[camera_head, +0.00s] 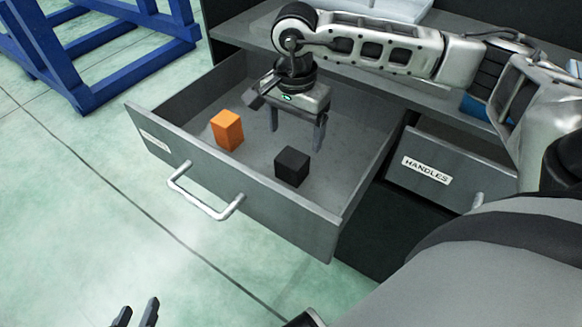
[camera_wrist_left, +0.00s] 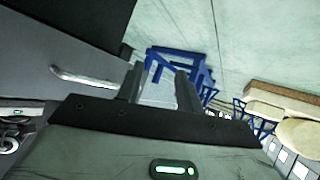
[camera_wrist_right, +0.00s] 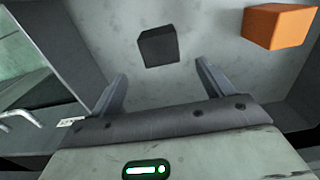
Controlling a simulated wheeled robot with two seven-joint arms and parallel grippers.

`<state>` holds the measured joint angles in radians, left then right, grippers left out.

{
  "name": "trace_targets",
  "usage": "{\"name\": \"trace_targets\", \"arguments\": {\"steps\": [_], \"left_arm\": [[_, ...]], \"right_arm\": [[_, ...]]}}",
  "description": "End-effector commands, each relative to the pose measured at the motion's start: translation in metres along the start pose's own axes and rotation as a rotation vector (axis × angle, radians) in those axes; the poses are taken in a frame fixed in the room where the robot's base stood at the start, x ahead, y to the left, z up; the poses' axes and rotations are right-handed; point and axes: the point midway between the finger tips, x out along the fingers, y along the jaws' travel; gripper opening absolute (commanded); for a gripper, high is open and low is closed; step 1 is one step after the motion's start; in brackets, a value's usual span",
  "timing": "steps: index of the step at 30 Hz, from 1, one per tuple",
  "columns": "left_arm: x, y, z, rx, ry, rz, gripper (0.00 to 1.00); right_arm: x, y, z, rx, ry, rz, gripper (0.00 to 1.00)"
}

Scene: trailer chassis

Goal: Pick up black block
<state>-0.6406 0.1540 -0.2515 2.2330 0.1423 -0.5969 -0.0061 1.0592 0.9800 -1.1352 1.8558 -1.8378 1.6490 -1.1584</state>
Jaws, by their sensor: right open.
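The black block (camera_head: 292,166) lies on the floor of the open grey drawer (camera_head: 255,195), near its front right corner. It also shows in the right wrist view (camera_wrist_right: 158,46), beyond the fingertips and between their lines. My right gripper (camera_head: 297,140) is open and empty, pointing down inside the drawer, behind the black block and apart from it. My left gripper (camera_head: 137,308) is low at the bottom edge of the head view, outside the drawer. Its fingers stand apart with nothing between them in the left wrist view (camera_wrist_left: 160,75).
An orange block (camera_head: 228,130) stands in the drawer, left of the black one. The drawer's silver handle (camera_head: 205,200) sticks out at its front. A second drawer front labelled HANDLES (camera_head: 430,170) is at the right. A blue frame (camera_head: 95,50) stands at the back left.

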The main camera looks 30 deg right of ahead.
Motion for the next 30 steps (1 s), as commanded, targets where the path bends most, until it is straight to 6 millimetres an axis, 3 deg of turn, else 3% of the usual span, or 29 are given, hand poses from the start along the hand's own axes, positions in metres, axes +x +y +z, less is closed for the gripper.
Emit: {"name": "trace_targets", "arguments": {"steps": [1, 6, 14, 24, 30], "left_arm": [[0.003, 0.000, 0.003, 0.000, -0.004, 0.002, 0.36], [0.007, 0.000, 0.008, -0.001, -0.015, 0.008, 0.36], [0.010, 0.000, 0.010, -0.002, -0.021, 0.010, 0.36], [0.018, 0.000, 0.023, -0.008, -0.050, 0.019, 0.36], [0.019, 0.003, 0.022, -0.007, -0.051, 0.026, 0.36]], "right_arm": [[0.013, 0.001, 0.001, 0.000, -0.002, 0.004, 0.80], [0.040, 0.000, 0.001, -0.001, -0.001, 0.001, 0.80], [0.055, 0.000, 0.002, -0.002, -0.002, 0.000, 0.80], [0.100, 0.000, 0.004, 0.000, -0.002, 0.000, 0.80], [0.101, -0.001, 0.004, -0.001, -0.002, -0.001, 0.80]]}}
